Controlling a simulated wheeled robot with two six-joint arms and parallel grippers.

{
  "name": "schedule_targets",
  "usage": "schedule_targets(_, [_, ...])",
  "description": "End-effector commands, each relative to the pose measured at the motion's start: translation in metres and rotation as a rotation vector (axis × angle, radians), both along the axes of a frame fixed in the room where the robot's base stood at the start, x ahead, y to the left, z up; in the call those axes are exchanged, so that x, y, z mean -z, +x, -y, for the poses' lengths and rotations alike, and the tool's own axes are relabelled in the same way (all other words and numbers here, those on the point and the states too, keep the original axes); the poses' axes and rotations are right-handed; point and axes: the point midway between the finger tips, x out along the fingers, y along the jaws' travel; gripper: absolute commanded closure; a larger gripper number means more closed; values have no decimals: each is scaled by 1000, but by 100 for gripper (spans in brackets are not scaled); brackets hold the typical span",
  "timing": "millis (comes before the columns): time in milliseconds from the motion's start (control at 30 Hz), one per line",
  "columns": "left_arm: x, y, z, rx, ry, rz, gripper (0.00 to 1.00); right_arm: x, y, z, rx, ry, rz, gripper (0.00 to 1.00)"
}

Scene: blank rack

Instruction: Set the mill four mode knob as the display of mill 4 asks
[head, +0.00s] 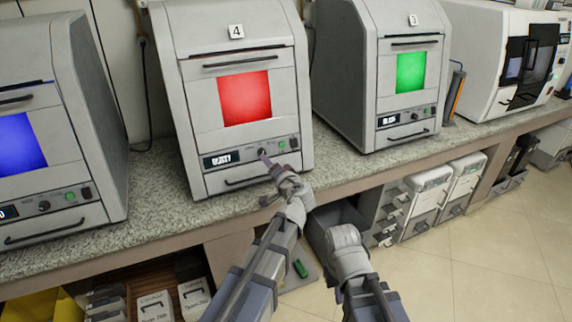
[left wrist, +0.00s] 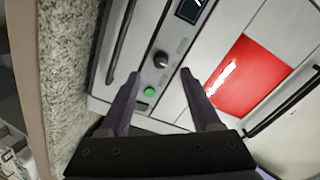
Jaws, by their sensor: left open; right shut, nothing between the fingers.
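Mill 4 (head: 200,50) is the grey machine with the red window, in the middle of the head view. Its display (head: 221,158) shows white letters that look like "DUSTY", but they are blurred. The dark mode knob (head: 261,151) is right of the display and shows clearly in the left wrist view (left wrist: 161,60); its setting is too small to read. My left gripper (head: 267,178) is open in front of the panel; in the left wrist view its fingertips (left wrist: 160,76) lie either side of the knob, apart from it. My right gripper (head: 339,295) is shut and empty, low in front of the counter.
A green button (head: 282,145) is close to the knob, also in the left wrist view (left wrist: 150,92). A handle (head: 245,181) runs below the panel. Mill 3 (head: 350,70) stands right, a blue-windowed machine (head: 80,130) left. The granite counter (head: 160,215) has a narrow front strip free.

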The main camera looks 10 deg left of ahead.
Motion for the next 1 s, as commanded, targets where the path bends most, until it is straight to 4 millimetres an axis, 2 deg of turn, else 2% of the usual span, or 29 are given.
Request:
schedule_targets(367, [-2, 11, -3, 13, 22, 16, 36, 3, 0, 0, 0, 0, 0, 100])
schedule_targets(800, [11, 61, -35, 11, 20, 15, 36, 17, 0, 0, 0, 0, 0, 100])
schedule_targets(1000, [13, 69, -41, 14, 21, 15, 36, 18, 0, 0, 0, 0, 0, 100])
